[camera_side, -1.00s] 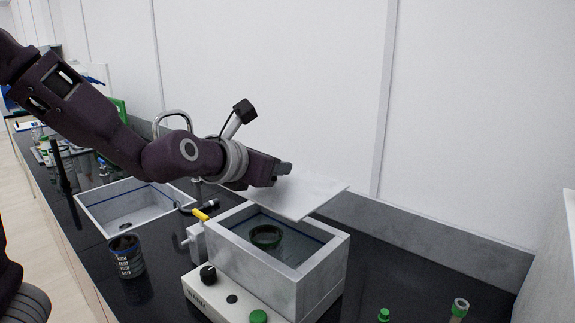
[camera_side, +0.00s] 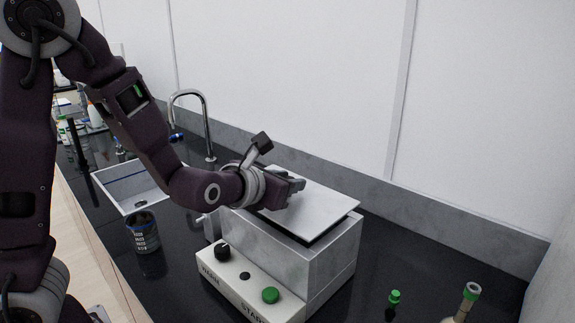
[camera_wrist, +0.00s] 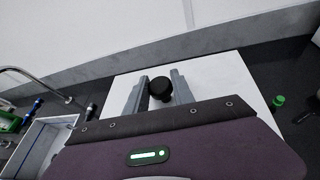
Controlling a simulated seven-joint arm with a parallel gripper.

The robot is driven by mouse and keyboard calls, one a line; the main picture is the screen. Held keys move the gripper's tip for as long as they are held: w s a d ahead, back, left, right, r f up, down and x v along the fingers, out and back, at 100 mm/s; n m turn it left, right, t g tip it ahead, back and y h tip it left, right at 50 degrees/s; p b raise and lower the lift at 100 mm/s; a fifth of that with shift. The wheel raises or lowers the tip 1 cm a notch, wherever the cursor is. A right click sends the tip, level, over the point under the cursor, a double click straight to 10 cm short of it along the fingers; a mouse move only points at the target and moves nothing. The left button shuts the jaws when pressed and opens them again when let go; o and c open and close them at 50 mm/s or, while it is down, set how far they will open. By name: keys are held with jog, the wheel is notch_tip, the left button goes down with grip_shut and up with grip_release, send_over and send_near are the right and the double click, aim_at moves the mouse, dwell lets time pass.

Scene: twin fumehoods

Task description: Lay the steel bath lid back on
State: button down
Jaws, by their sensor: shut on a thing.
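The steel bath lid (camera_side: 318,212) is a flat pale plate over the top of the grey box-shaped bath (camera_side: 312,268) in the side view. It covers most of the opening, and a dark gap shows under its front right edge. My gripper (camera_side: 297,184) is above the lid, shut on its knob. In the wrist view the black knob (camera_wrist: 160,88) sits between the two fingers of my gripper (camera_wrist: 158,87), with the pale lid (camera_wrist: 222,75) spread beneath. The inside of the bath is hidden.
The bath's front panel has a black knob (camera_side: 222,251) and a green button (camera_side: 270,295). A sink (camera_side: 110,182) with a curved tap (camera_side: 206,118) and a dark labelled jar (camera_side: 143,232) stand left. A green-capped vial (camera_side: 394,297) and a flask (camera_side: 466,302) stand right.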

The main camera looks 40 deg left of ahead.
jog(key=shift+f, duration=0.8)
jog(key=c, duration=1)
grip_release()
jog(key=shift+r, duration=0.1)
